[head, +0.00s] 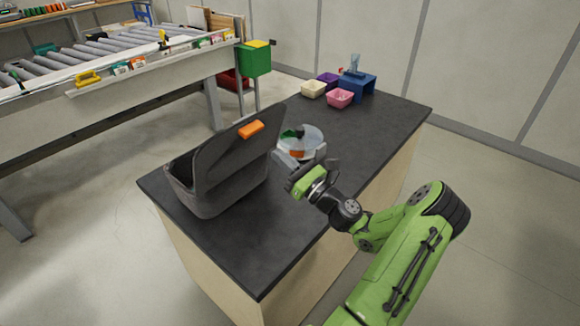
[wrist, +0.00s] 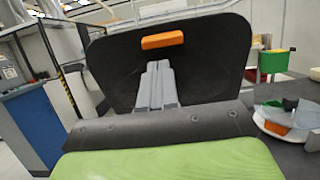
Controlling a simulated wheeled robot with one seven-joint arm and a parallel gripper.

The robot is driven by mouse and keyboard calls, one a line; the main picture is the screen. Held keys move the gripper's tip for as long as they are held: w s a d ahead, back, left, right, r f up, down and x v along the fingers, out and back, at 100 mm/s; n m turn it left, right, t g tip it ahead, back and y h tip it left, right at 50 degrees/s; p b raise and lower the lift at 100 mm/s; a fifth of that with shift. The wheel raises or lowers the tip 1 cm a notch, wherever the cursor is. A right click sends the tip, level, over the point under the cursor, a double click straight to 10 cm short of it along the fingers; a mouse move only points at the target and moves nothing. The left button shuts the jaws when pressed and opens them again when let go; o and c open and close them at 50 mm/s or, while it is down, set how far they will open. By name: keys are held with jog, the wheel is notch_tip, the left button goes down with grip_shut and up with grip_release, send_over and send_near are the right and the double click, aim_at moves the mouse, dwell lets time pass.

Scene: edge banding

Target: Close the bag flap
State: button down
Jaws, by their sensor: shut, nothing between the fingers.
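The dark grey bag (head: 222,192) stands on the left part of the dark worktop. Its flap (head: 232,150) is raised and open, with an orange tab (head: 250,130) near its top edge. In the wrist view the flap (wrist: 115,75) stands upright ahead, and the orange tab (wrist: 162,40) shows near its top. My gripper (head: 305,175) is above the worktop, just right of the bag. In the wrist view its grey fingers (wrist: 156,85) are together and empty, in front of the flap's face. I cannot tell whether they touch it.
A round clear-topped container (head: 300,142) stands behind my gripper. Pink (head: 340,98), cream (head: 313,89) and purple bins and a blue stand (head: 358,84) are at the worktop's far end. A roller conveyor (head: 90,55) is at the left. The worktop's near right part is clear.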

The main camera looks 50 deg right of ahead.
aim_at(254, 134)
jog(key=x, duration=0.7)
jog(key=shift+w+a, duration=0.1)
jog(key=shift+w, duration=0.05)
jog(key=shift+r, duration=0.1)
